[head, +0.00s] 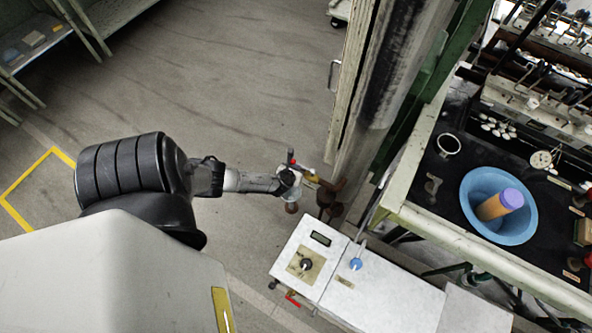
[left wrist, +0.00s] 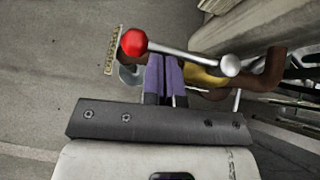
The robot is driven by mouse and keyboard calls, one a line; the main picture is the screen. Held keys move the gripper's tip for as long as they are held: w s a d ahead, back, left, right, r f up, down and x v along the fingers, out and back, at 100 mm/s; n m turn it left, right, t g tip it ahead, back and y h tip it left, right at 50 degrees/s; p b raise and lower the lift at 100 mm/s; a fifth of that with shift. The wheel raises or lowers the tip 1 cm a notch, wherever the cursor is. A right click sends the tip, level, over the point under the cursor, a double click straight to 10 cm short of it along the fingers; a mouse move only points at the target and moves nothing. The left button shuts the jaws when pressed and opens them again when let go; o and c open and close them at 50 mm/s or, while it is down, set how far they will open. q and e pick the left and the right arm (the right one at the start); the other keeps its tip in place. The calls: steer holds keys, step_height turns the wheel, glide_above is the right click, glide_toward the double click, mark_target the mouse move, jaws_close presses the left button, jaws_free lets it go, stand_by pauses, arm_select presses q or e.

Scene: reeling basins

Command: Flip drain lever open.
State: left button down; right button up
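The drain lever (left wrist: 185,54) is a metal rod with a red ball knob (left wrist: 133,42) at its left end and a round silver pivot at its right. It sits above a brass valve (left wrist: 203,78) on a brown pipe (left wrist: 272,72). In the head view the valve (head: 309,175) and brown pipe (head: 329,190) are small, beyond the left arm's end. My left gripper (left wrist: 166,62) has its purple-padded fingers close together, with their tips at the rod between knob and pivot. I cannot tell whether they touch it. My right gripper is out of view.
A white control box (head: 345,277) with a dial, blue knob and red handle stands below the valve. A bench (head: 405,205) at right holds a blue basin (head: 478,188) with an orange cylinder. A post (head: 350,90) rises beside the pipe.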

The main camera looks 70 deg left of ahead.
arm_select(q)
steer(key=shift+s+r, duration=0.1)
steer(key=shift+r, duration=0.05)
stand_by(0.4)
steer(key=p+v, duration=0.7)
steer(key=v, duration=0.2)
steer(key=shift+s+r+p, duration=0.2)
steer(key=shift+s+p, duration=0.1)
steer(key=shift+s, duration=0.15)
